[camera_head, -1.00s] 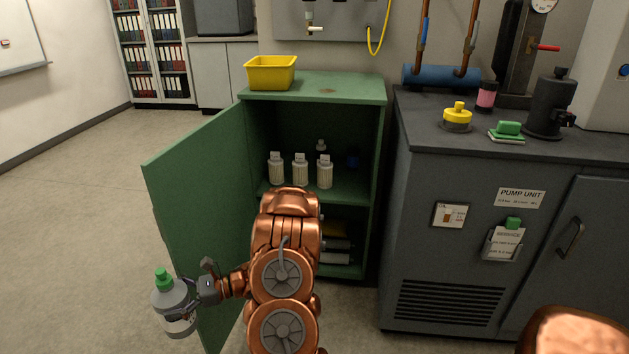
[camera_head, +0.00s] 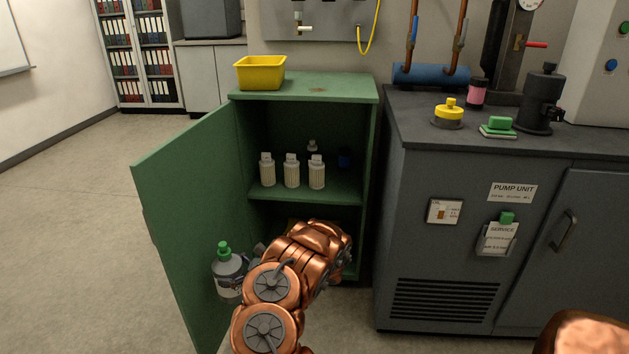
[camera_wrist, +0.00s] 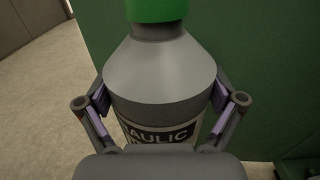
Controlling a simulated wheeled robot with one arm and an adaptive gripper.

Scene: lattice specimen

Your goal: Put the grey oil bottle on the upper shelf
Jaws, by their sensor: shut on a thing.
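The grey oil bottle (camera_head: 229,272) with a green cap is held upright in front of the inner face of the open cabinet door, below shelf height. My gripper (camera_wrist: 164,105) is shut on it, with a finger pad on each side of its body. In the wrist view the bottle (camera_wrist: 160,75) fills the middle, and its label partly reads "AULIC". In the head view my arm hides most of the gripper. The upper shelf (camera_head: 335,190) of the green cabinet carries several pale bottles (camera_head: 292,171) in a front row, with another bottle and a dark blue item behind.
The green door (camera_head: 190,215) stands open on the left, close to the held bottle. A yellow bin (camera_head: 260,72) sits on the cabinet top. The grey pump unit (camera_head: 440,260) stands to the right. The shelf's right front looks clear; my arm hides much of the lower compartment.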

